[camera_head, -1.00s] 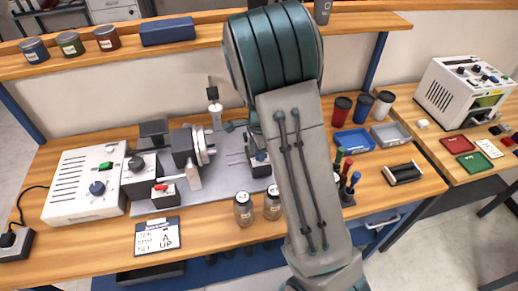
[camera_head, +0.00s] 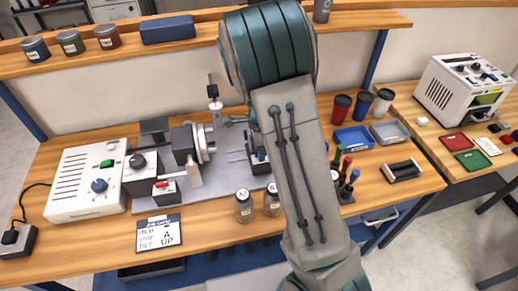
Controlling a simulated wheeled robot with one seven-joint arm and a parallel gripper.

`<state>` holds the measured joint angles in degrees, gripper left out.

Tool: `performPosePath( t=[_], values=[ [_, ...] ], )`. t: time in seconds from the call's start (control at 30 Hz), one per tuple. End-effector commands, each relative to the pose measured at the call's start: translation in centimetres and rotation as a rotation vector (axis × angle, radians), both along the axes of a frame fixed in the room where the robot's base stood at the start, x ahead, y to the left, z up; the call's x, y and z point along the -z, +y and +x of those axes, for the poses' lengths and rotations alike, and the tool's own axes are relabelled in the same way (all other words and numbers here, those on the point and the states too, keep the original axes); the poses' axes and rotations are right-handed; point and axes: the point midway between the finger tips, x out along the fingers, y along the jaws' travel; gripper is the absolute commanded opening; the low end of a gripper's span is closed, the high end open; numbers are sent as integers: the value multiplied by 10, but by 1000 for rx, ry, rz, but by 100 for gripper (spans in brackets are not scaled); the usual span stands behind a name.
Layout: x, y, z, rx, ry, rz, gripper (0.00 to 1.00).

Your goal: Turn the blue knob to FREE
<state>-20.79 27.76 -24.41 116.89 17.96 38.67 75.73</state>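The blue knob (camera_head: 99,186) is a small round dial on the sloped front of a white control box (camera_head: 75,203) at the left of the bench. A green button (camera_head: 107,163) sits above it. The knob's pointer and any FREE lettering are too small to read. My arm link crosses the middle of the head view, well to the right of the knob. My gripper is not visible; the arm may hide it. Nothing touches the knob.
Right of the box stands a grey machine with a chuck (camera_head: 203,145) and a red switch (camera_head: 161,184). A shelf (camera_head: 130,58) runs behind. The space in front of the box is clear.

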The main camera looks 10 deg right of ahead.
Motion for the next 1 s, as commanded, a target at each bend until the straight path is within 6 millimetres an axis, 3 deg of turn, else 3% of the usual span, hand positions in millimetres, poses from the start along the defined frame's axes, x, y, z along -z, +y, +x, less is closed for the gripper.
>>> performPosePath(
  t=[0.23,0.37,0.8,1.0],
  values=[
    [-1,0,0,-2,2,0,33],
    [-13,1,0,-3,0,1,33],
    [-108,0,0,-2,-4,2,33],
    [-132,0,0,-1,0,1,33]
  ],
)
